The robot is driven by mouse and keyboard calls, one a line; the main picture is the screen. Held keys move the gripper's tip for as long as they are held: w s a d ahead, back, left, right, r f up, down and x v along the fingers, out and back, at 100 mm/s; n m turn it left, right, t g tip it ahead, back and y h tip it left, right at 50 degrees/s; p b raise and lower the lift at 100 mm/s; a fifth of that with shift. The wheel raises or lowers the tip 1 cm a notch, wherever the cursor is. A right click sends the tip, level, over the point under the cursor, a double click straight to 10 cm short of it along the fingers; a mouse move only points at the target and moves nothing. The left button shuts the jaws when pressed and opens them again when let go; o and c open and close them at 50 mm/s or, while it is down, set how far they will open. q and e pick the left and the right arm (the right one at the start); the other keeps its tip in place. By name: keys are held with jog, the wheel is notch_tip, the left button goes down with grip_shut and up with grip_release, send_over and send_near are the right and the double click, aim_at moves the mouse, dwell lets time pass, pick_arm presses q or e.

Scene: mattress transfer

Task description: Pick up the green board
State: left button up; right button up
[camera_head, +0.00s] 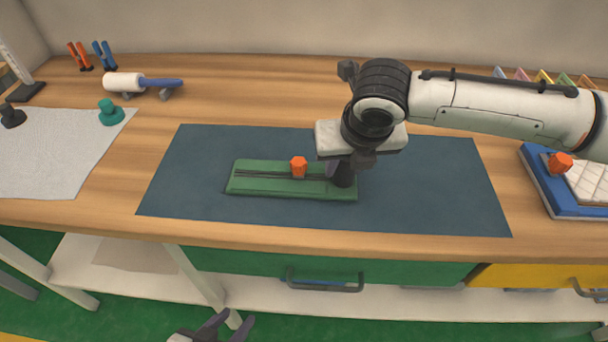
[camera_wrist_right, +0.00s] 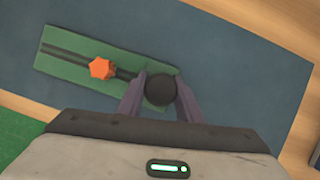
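The green board (camera_head: 262,184) lies flat on the dark blue mat, with a dark groove along it. An orange knob (camera_head: 299,166) stands near its middle, and a black round post near its right end. The board (camera_wrist_right: 68,68), orange knob (camera_wrist_right: 102,68) and black post (camera_wrist_right: 160,88) also show in the right wrist view. My right gripper (camera_head: 340,170) is down at the right end, its fingers on either side of the black post. Whether they press on it is not clear. My left gripper (camera_head: 229,326) is open and empty, low in front of the bench.
The dark blue mat (camera_head: 420,200) is otherwise bare. A blue tray (camera_head: 552,190) with a white quilted piece and orange knob is at right. A grey sheet (camera_head: 55,160), teal knob (camera_head: 110,112) and white roller (camera_head: 124,82) are at left. A drawer handle (camera_head: 325,283) sticks out in front.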

grip_shut()
notch_tip(320, 180, up, 10)
jog(key=shift+r, duration=0.1)
jog(key=shift+f, duration=0.2)
dwell(0.3)
jog(key=shift+f+b, duration=0.5)
jog(key=shift+f, duration=4.25)
